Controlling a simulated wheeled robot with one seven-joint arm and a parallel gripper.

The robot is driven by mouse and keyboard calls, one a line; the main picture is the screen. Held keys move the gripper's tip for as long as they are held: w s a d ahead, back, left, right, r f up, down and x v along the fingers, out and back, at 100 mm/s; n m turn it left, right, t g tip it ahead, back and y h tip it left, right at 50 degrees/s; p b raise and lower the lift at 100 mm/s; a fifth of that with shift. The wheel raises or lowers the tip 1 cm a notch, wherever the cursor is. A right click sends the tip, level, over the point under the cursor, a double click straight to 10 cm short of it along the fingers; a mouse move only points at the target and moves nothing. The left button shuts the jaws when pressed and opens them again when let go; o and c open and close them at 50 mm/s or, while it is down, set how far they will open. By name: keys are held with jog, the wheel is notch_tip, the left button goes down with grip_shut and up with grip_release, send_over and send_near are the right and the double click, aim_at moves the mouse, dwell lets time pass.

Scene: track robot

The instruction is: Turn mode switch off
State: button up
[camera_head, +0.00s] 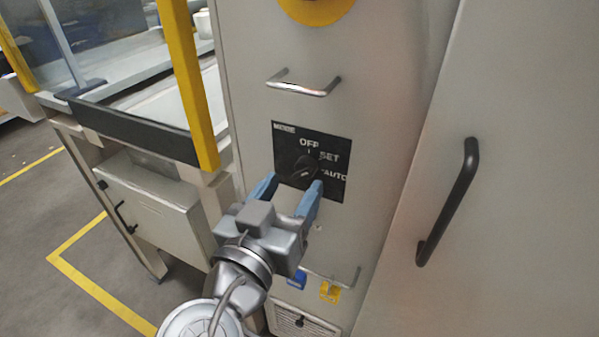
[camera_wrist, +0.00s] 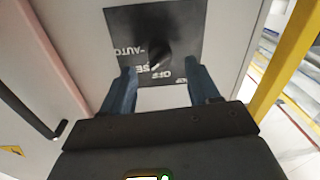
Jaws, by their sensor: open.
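The mode switch is a round black knob (camera_head: 304,167) on a black plate (camera_head: 333,188) lettered OFF, SET and AUTO, on the front of a grey cabinet. In the head view OFF is at the top, SET at the upper right and AUTO at the right. The knob's exact setting is hard to tell. In the wrist view the knob (camera_wrist: 158,54) and plate (camera_wrist: 128,20) appear upside down. My gripper (camera_head: 293,188) is open, with its blue fingers in front of the plate's lower part, one either side of the knob. In the wrist view the fingers (camera_wrist: 161,80) are apart and empty.
A metal handle (camera_head: 303,87) is above the plate, and a yellow disc (camera_head: 316,8) above that. Another handle and a yellow tag (camera_head: 330,291) are below. A black door handle (camera_head: 447,203) is at the right. A yellow post (camera_head: 190,85) stands at the left.

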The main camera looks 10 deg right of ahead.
aim_at(301, 175)
jog(key=shift+x, duration=1.85)
jog(key=shift+c, duration=0.3)
jog(key=shift+d, duration=0.1)
jog(key=c, duration=0.9)
